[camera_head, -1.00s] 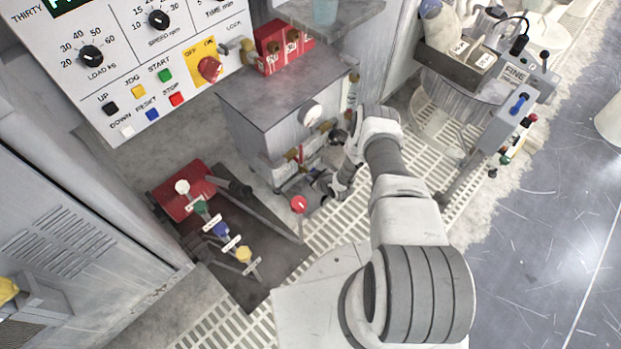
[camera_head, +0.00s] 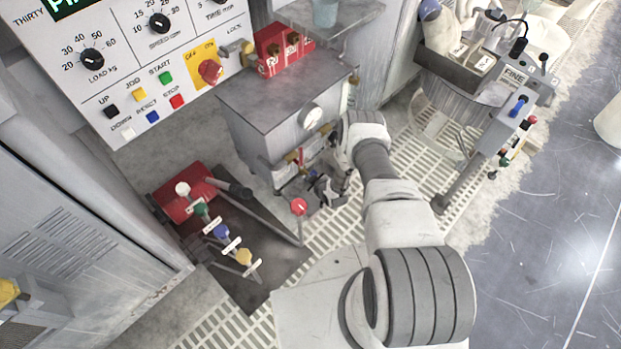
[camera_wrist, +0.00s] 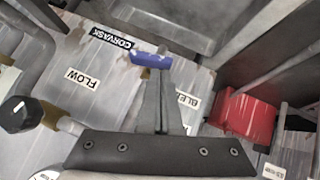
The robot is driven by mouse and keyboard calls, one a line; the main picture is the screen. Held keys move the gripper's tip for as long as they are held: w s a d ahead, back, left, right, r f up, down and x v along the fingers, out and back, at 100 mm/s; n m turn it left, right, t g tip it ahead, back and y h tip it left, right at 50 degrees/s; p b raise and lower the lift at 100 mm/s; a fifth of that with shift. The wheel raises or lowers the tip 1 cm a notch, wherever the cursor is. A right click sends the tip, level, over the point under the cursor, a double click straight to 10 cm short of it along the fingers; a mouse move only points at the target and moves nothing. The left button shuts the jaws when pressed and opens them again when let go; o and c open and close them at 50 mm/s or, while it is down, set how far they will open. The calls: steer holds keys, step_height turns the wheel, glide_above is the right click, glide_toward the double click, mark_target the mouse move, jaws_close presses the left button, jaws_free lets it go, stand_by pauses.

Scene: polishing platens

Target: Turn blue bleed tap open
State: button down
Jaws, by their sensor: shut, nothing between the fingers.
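The blue bleed tap (camera_wrist: 150,60) shows in the wrist view as a short blue handle on a pale, worn panel (camera_wrist: 100,75). It lies crosswise just beyond my fingertips. My gripper (camera_wrist: 158,72) is shut with nothing in it, and its fingers point at the handle's right part. I cannot tell whether they touch it. The fingers partly cover the BLEED label (camera_wrist: 187,100). In the head view my gripper (camera_head: 322,190) is low at the front of the grey cabinet (camera_head: 270,125).
A FLOW label (camera_wrist: 82,78), a black knob (camera_wrist: 20,113) and pipes are left of the fingers in the wrist view. A red block (camera_wrist: 245,115) is at right.

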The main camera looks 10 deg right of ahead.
steer(key=shift+f+n+t+h, duration=0.1)
steer(key=shift+n+t+h, duration=0.3)
steer(key=shift+s+a+f, duration=0.1)
steer(key=shift+a, duration=0.1)
stand_by(0.3)
steer(key=shift+s+a+f, duration=0.15)
steer(key=shift+a+f, duration=0.05)
steer(key=shift+f, duration=0.75)
steer(key=shift+s+a+f, duration=0.1)
steer(key=shift+a+f, duration=0.05)
steer(key=shift+f, duration=0.9)
stand_by(0.8)
